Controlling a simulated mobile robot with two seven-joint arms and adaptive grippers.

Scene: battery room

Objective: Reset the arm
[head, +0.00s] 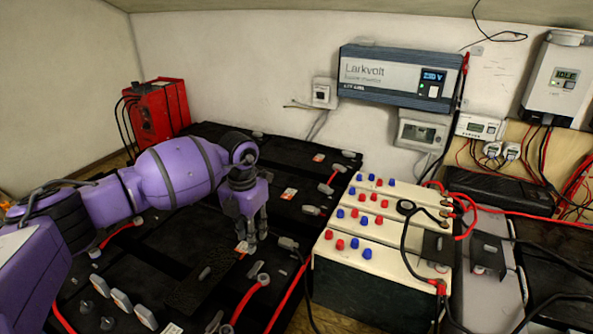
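My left arm (172,172) is purple with dark joints and comes in from the left. It reaches over the black batteries. My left gripper (252,238) points down above the black battery tops, near the middle of the picture. Its fingers look apart, with nothing seen between them. A small orange-and-white label (242,248) lies close to the fingertips in the picture; I cannot tell whether they touch anything. My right arm and gripper are not in view.
Black batteries (180,240) with red cables fill the area under the arm. Cream-topped batteries (375,235) with red and blue caps stand to the right. A red box (160,112) stands at the back left. A Larkvolt inverter (400,78) hangs on the wall.

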